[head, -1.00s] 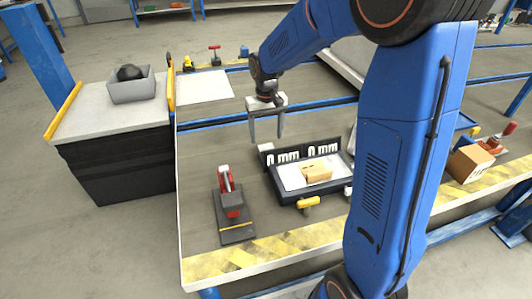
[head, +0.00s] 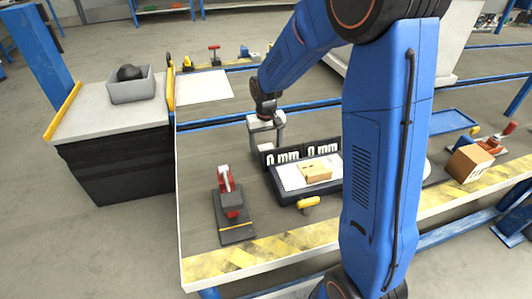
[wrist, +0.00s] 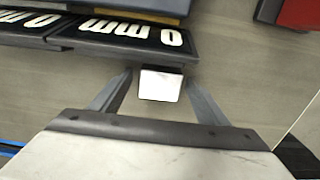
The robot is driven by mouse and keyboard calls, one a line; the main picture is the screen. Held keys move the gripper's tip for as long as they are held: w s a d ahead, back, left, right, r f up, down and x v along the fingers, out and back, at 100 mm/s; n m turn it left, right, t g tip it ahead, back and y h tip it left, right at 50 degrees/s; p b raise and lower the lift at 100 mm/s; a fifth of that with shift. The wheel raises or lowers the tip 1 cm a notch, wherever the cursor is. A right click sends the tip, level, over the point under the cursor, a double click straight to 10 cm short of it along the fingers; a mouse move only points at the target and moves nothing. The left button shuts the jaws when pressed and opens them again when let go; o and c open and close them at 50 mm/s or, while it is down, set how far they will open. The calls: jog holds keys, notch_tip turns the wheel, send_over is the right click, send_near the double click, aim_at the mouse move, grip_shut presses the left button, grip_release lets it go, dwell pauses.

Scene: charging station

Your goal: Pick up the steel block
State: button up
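In the wrist view, the steel block (wrist: 160,84) is a small pale square-faced piece on the grey table, close beside a dark panel with "0 mm" digits. My gripper (wrist: 158,77) is open, with one finger on each side of the block and a small gap at each side. I cannot tell how far the fingertips are above the table. In the head view, my gripper (head: 266,147) points down just behind the "0 mm" panels (head: 293,156). The block cannot be made out there.
A cardboard box (head: 315,172) sits on the measuring tray (head: 288,180) in front of the panels. A red clamp (head: 230,201) stands at the left. Another box (head: 470,162) and a blue tray (head: 454,122) are at the right. A white sheet (head: 203,87) lies at the back.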

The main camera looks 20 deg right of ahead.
jog(key=c, duration=1.5)
jog(key=shift+r, duration=0.1)
